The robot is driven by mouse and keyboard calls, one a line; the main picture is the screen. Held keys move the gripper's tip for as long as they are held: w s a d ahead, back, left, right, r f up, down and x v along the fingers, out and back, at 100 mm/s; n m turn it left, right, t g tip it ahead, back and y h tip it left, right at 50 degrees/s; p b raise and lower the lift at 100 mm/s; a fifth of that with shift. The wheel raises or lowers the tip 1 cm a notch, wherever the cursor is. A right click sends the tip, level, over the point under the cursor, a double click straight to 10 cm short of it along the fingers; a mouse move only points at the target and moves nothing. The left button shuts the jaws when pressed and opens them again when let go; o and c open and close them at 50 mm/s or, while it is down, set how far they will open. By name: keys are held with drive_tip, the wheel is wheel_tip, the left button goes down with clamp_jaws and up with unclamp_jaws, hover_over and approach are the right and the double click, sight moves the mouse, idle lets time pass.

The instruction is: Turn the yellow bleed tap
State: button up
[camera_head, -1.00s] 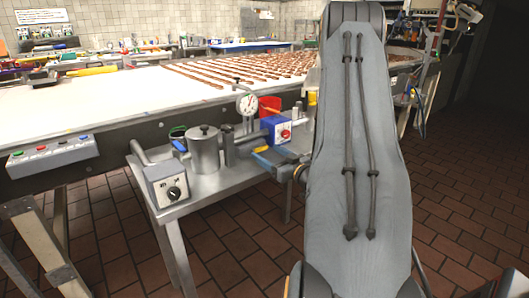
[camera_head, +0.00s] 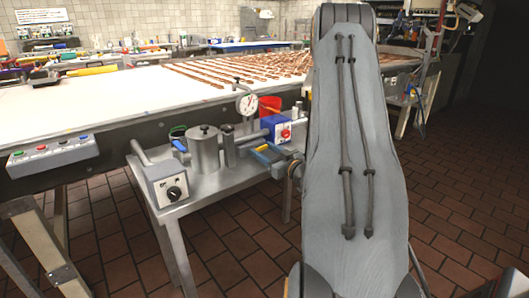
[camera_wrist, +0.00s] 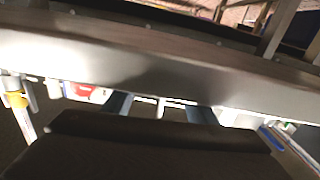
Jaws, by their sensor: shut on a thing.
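My gripper (camera_head: 262,154) reaches in from the right at the front of the steel bench, with its two blue-grey fingers side by side. A small yellow part, which looks like the bleed tap (camera_head: 262,147), shows at the fingertips, and the gripper is shut on it. In the wrist view the fingers (camera_wrist: 160,108) point at the machine, with a thin pale piece between them; the tap's yellow cannot be made out there. The pipe end (camera_head: 248,135) is close beyond the fingers. My arm hides what lies to the right.
A steel pot (camera_head: 204,150), a dial gauge (camera_head: 246,104), a blue box with a red knob (camera_head: 277,131) and a grey box with a black knob (camera_head: 168,184) stand on the bench (camera_head: 210,195). A red bucket (camera_head: 269,104) is behind. The tiled floor at right is clear.

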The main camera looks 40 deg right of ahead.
drive_tip(key=shift+r+n, duration=0.25)
drive_tip(key=shift+n, duration=1.05)
drive_tip(key=o, duration=1.1)
drive_tip(key=shift+c, duration=0.2)
drive_tip(key=shift+s+b, duration=0.35)
drive_tip(key=shift+s, duration=3.6)
